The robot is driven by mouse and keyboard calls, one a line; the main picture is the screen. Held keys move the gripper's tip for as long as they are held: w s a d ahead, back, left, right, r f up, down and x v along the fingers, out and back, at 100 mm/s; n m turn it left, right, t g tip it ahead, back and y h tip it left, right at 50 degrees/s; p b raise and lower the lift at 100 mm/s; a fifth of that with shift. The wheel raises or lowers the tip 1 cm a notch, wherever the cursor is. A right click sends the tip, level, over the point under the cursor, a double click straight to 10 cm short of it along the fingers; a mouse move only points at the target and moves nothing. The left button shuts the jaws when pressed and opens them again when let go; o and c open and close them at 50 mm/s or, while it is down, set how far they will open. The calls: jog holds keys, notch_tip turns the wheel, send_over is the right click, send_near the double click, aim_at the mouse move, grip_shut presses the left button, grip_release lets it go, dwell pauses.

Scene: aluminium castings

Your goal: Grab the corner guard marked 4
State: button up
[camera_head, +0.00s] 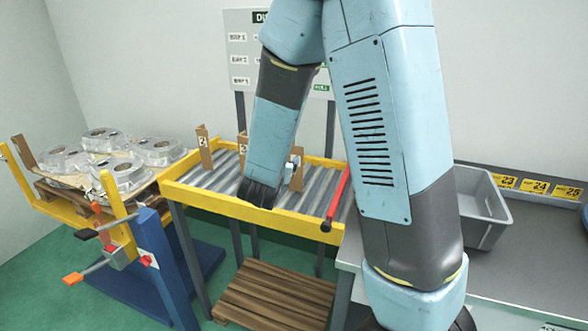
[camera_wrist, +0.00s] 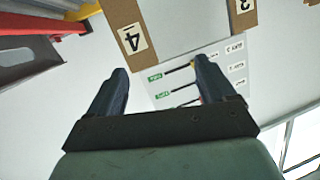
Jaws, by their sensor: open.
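The corner guard marked 4 is a brown angled strip with a white label. In the wrist view its lower end (camera_wrist: 126,28) shows at the top, left of centre, with the label tilted. In the head view a brown guard (camera_head: 297,172) stands on the roller conveyor, partly hidden by my arm; its number cannot be read there. My gripper (camera_wrist: 161,70) is open and empty, and the guard lies beyond its fingertips, apart from them. In the head view my gripper (camera_head: 258,194) is at the conveyor's front yellow rail.
Guards marked 2 (camera_head: 204,148) and 3 (camera_head: 242,146) stand to the left; guard 3 also shows in the wrist view (camera_wrist: 240,28). A red bar (camera_head: 337,198) crosses the conveyor's right end. A grey bin (camera_head: 481,207) is on the right bench. Castings (camera_head: 103,140) fill a pallet at left.

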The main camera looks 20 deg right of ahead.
aim_at(296, 154)
jog(key=w+d+h, duration=0.1)
jog(key=w+d+f+h, duration=0.1)
jog(key=w+d, duration=0.1)
jog(key=w+d+f+h, duration=0.1)
jog(key=d+h, duration=0.1)
jog(key=shift+w+d+f+t, duration=0.15)
jog(key=shift+w+f+t, duration=0.1)
jog(key=shift+t, duration=0.15)
jog(key=shift+r+x, duration=0.2)
jog(key=shift+x, duration=1.25)
jog(key=shift+r+x, duration=0.15)
jog(key=shift+x, duration=1.25)
jog(key=shift+c, duration=0.5)
jog(key=c, duration=1.2)
jog(key=shift+r, duration=0.15)
jog(key=shift+c, duration=0.2)
